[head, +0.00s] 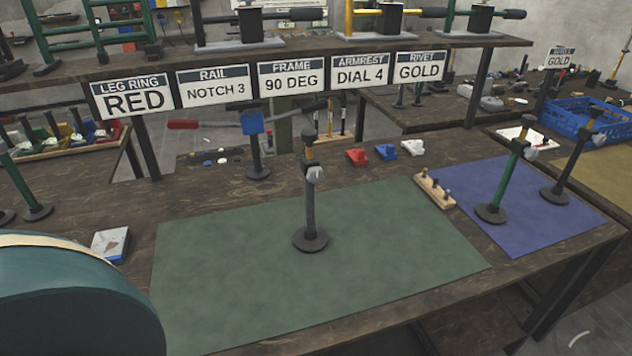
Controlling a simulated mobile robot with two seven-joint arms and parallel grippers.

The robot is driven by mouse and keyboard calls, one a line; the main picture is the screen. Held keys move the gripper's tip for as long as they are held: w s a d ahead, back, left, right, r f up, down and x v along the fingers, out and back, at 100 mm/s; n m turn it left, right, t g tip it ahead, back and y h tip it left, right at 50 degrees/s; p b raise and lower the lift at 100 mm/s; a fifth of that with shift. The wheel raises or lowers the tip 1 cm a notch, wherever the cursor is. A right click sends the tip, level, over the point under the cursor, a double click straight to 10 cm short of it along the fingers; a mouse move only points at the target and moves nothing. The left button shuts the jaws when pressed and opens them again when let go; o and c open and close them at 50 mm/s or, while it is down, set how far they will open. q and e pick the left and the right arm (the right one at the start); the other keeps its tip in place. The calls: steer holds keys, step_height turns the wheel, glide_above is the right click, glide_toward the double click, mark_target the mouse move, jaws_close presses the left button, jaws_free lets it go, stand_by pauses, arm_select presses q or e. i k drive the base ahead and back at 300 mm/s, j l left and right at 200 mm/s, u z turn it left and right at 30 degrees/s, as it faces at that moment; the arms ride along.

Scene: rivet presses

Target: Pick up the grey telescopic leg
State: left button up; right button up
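A grey telescopic leg (310,208) stands upright on the green mat (220,290), near its middle. It has a round dark base, a grey lower tube, a light knob at a collar, and a dark and yellowish upper part. Its top comes close to a dark bar behind it in the picture. Neither of my grippers shows in the head view, and nothing is holding the leg.
A wooden block with pegs (435,190) lies between the mats. A large teal rounded shape (70,300) fills the lower left. Signs (290,78) hang from the shelf behind.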

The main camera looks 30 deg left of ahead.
mark_target(310, 238)
steer(key=k, duration=0.2)
steer(key=k+u, duration=0.35)
steer(key=k+j+u, duration=0.1)
steer(key=u, duration=0.3)
steer(key=i+l+u, duration=0.1)
steer(key=u, duration=0.35)
steer(key=i+l+u, duration=0.1)
steer(key=l+u, duration=0.35)
steer(key=i+l, duration=0.1)
steer(key=l, duration=0.3)
steer(key=i+l, duration=0.1)
steer(key=l, duration=0.7)
steer(key=i, duration=0.05)
